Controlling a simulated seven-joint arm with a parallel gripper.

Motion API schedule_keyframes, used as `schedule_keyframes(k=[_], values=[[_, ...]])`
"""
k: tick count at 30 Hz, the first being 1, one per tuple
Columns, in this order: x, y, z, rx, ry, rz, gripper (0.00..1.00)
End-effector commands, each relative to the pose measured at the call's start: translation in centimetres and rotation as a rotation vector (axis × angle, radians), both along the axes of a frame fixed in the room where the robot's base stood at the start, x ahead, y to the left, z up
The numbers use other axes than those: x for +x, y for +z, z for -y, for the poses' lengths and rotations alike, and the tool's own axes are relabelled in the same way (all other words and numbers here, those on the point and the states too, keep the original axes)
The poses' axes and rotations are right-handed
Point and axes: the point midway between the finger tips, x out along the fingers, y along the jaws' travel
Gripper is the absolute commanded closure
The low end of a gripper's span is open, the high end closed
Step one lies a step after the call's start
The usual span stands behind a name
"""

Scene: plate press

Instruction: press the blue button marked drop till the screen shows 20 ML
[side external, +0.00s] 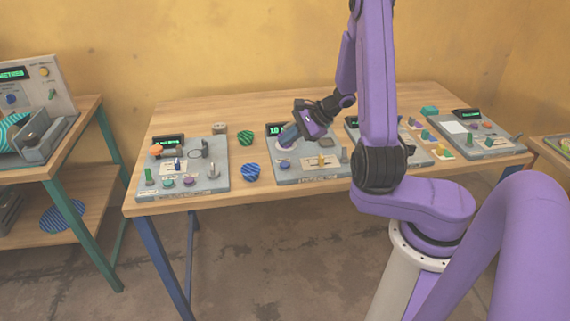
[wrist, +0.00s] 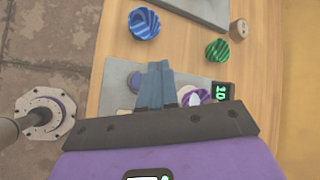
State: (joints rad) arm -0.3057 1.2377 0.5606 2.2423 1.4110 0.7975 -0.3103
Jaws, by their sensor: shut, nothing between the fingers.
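My gripper (side external: 287,139) is shut and empty, tilted down over the left part of the second grey control panel (side external: 318,178). In the wrist view its blue-grey fingers (wrist: 156,68) lie together over the panel. The panel's small dark screen (side external: 276,129) has green digits, which look like 10 in the wrist view (wrist: 222,91). A round purple-blue button (side external: 284,165) sits at the panel's front left and shows beside the fingers in the wrist view (wrist: 134,80). I cannot read the labels or tell contact.
A blue striped knob-like object (side external: 251,172) and a green striped one (side external: 246,138) lie on the wooden table (side external: 190,108) left of the panel. Another panel (side external: 205,183) stands further left. More panels stand to the right, partly behind my arm.

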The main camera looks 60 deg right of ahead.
Motion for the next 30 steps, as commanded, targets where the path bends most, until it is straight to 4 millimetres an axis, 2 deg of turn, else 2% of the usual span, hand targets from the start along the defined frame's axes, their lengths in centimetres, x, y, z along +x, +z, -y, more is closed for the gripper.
schedule_keyframes(k=[5,11,18,30], values=[[0.2,0.3,-0.1,-0.007,-0.039,0.0,1.0],[0.8,1.8,-0.4,-0.02,-0.231,0.003,1.0],[0.3,3.4,-0.5,-0.009,-0.458,0.001,1.0],[0.0,3.8,-0.5,0.0,-0.527,0.0,1.0]])
